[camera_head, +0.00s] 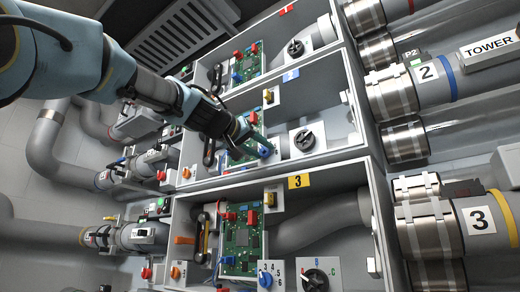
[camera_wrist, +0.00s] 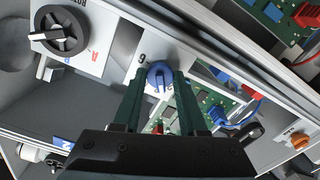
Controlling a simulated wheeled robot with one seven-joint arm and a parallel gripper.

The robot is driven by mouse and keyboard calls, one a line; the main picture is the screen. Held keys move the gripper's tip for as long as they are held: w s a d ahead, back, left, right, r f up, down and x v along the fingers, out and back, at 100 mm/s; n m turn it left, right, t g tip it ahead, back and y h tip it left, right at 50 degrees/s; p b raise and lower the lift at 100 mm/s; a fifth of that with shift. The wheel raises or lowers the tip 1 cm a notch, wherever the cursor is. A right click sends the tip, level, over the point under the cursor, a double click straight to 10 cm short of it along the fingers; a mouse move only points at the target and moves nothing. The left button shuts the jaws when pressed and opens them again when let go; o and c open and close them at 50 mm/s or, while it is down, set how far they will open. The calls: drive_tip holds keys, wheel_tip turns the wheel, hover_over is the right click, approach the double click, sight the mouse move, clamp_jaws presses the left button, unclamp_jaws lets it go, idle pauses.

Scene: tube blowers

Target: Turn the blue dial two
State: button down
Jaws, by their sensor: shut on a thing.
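The blue dial of compartment two (camera_wrist: 159,73) sits on a small white plate in the wrist view. A digit shows on the plate beside it. My gripper (camera_wrist: 159,82) has its two dark green fingers on either side of the dial, shut on it. In the head view my gripper (camera_head: 264,150) reaches down from the upper left to the front of the middle compartment.
A black selector knob (camera_head: 304,140) is right of my gripper, with a green circuit board (camera_head: 252,125) close by. The lower compartment has its own blue dial (camera_head: 265,279) and a yellow label (camera_head: 299,181). Compartment walls and grey pipes border the space.

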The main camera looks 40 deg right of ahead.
drive_tip(key=n, duration=0.4)
drive_tip(key=shift+n, duration=0.4)
idle(0.4)
drive_tip(key=shift+c, duration=2.3)
unclamp_jaws()
drive_tip(key=b+v, duration=0.3)
drive_tip(key=v, duration=0.7)
drive_tip(key=shift+a+b, duration=0.35)
drive_tip(key=shift+a, duration=0.05)
